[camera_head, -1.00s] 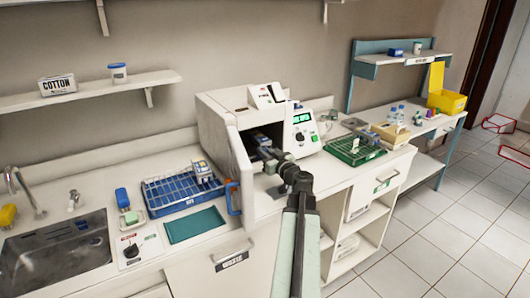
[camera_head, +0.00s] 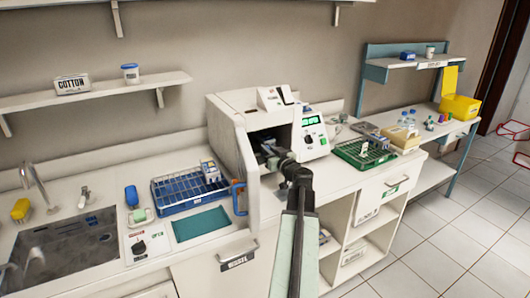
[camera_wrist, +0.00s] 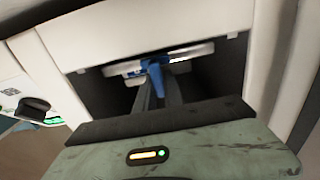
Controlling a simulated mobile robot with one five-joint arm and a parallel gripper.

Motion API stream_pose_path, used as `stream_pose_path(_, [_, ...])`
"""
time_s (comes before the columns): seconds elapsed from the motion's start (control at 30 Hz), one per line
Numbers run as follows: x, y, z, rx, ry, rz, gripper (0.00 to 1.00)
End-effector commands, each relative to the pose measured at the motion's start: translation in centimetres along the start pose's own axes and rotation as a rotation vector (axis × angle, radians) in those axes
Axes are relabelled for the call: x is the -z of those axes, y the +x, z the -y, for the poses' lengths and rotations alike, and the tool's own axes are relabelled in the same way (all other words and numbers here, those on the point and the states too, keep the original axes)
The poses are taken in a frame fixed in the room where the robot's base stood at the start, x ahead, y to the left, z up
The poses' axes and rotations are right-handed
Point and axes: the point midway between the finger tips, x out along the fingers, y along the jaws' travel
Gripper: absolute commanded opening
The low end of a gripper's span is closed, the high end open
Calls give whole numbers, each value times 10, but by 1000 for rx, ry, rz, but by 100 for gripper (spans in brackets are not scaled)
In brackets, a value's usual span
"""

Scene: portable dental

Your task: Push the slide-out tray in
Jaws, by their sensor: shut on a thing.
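A white boxy machine (camera_head: 232,150) stands on the counter with its front opening facing me. My gripper (camera_head: 265,152) reaches into this dark opening. In the wrist view the two dark fingers of my gripper (camera_wrist: 157,83) are closed around a blue handle (camera_wrist: 152,68). The pale front edge of the slide-out tray (camera_wrist: 192,53) shows behind the handle, inside the opening. The rest of the tray is hidden in the machine. In the head view my arm and wrist cover most of the tray.
A blue wire basket (camera_head: 185,205) and a teal mat (camera_head: 200,224) lie left of the machine, near the sink (camera_head: 60,250). A green rack (camera_head: 365,152) stands on the right. The machine's side walls are close around my gripper.

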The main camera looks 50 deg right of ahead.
Motion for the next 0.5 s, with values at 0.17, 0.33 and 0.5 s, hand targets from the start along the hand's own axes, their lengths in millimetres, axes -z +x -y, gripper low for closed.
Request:
stream_pose_path(0.17, [1, -1, -4, -5, 2, -2, 15])
stream_pose_path(0.33, [1, -2, -6, -7, 2, -1, 35])
stream_pose_path(0.5, [0, -3, -7, -7, 2, -1, 35])
